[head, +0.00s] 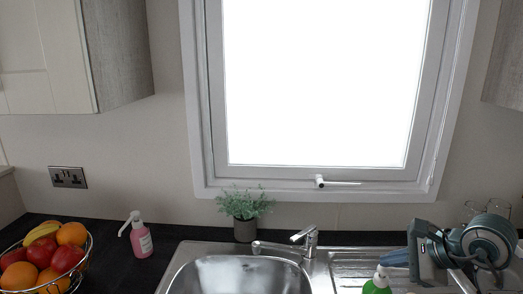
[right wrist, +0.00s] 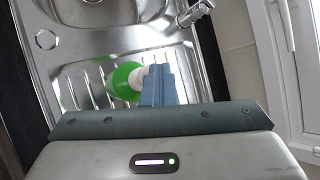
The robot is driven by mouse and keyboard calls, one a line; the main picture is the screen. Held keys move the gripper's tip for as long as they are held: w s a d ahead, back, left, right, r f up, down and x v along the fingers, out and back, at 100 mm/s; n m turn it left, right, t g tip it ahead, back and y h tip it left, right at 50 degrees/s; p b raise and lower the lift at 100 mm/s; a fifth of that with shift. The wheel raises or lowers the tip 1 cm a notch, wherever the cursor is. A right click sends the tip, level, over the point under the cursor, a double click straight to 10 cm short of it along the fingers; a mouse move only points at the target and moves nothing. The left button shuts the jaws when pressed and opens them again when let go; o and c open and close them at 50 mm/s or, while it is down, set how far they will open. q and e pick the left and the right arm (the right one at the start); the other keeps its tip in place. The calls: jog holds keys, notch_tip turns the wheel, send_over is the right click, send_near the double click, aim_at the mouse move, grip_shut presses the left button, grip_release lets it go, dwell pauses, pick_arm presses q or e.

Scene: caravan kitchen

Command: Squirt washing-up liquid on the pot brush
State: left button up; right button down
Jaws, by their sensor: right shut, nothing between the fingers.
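A green bottle with a white top (head: 377,284) stands on the steel drainer, cut off by the bottom of the head view. It also shows in the right wrist view (right wrist: 125,80), its white top close to my fingers. My right gripper (head: 386,259) is shut and empty, its fingertips right beside the bottle's top; I cannot tell if they touch it. Its closed fingers show in the right wrist view (right wrist: 158,80). I see no pot brush in either view. My left gripper is not in view.
A steel sink (head: 240,274) with a tap (head: 306,238) lies left of the drainer. A pink pump bottle (head: 141,238), a potted plant (head: 244,207) and a wire fruit bowl (head: 82,272) stand farther left. Glasses (head: 498,208) stand behind my right arm.

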aim_at(390, 271)
jog(key=shift+r, duration=0.15)
jog(key=shift+r+p, duration=1.9)
jog(key=shift+r, duration=1.1)
